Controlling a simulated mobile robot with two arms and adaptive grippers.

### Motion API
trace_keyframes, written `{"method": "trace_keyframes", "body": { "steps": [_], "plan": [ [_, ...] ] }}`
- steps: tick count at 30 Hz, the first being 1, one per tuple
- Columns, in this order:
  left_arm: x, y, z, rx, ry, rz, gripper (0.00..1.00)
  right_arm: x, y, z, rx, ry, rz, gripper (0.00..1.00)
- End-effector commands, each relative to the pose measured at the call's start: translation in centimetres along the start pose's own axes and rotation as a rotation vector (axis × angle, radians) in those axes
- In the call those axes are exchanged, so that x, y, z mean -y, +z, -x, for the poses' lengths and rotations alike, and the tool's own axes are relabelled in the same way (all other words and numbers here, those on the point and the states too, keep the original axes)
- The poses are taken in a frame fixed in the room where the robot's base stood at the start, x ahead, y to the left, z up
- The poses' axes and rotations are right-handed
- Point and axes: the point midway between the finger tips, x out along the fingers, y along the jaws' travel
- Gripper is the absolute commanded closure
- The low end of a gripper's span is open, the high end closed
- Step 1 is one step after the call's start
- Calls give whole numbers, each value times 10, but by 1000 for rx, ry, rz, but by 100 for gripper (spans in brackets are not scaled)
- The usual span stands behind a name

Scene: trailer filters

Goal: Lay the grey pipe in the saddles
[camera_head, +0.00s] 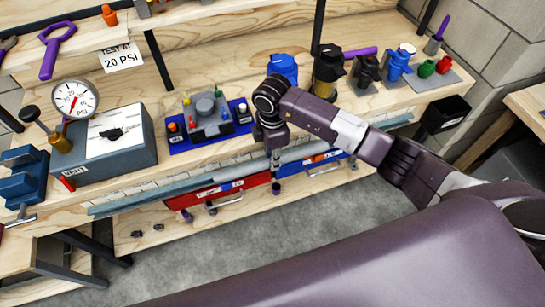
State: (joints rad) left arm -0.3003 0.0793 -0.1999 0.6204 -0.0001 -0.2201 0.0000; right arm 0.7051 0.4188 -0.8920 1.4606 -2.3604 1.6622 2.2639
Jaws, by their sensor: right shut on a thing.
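A long blue-grey length, which looks like the grey pipe (160,198), runs along the front edge of the workbench from lower left to upper right. My right gripper (275,165) points down at the bench's front edge, over the middle of this length. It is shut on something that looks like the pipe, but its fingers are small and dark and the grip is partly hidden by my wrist. I cannot make out the saddles clearly. My left gripper is not in view.
A grey test box (108,145) with a pressure gauge (74,99) and a blue vise (22,182) stand at the left. A red drawer (220,194) is below the bench edge. Several filter housings stand at the back right.

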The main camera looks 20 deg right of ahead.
Motion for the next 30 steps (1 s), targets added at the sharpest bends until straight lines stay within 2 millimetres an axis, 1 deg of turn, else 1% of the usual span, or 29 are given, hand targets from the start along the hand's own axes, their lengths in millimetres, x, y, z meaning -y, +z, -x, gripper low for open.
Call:
{"method": "trace_keyframes", "body": {
  "steps": [26, 27, 30],
  "plan": [
    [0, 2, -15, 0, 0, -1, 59, 0, 0, -23, 0, 0, 0, 100],
    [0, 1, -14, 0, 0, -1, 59, 0, 0, -22, 0, 0, 1, 76],
    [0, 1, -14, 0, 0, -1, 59, 0, 0, -22, 0, 0, 0, 65]
  ]
}}
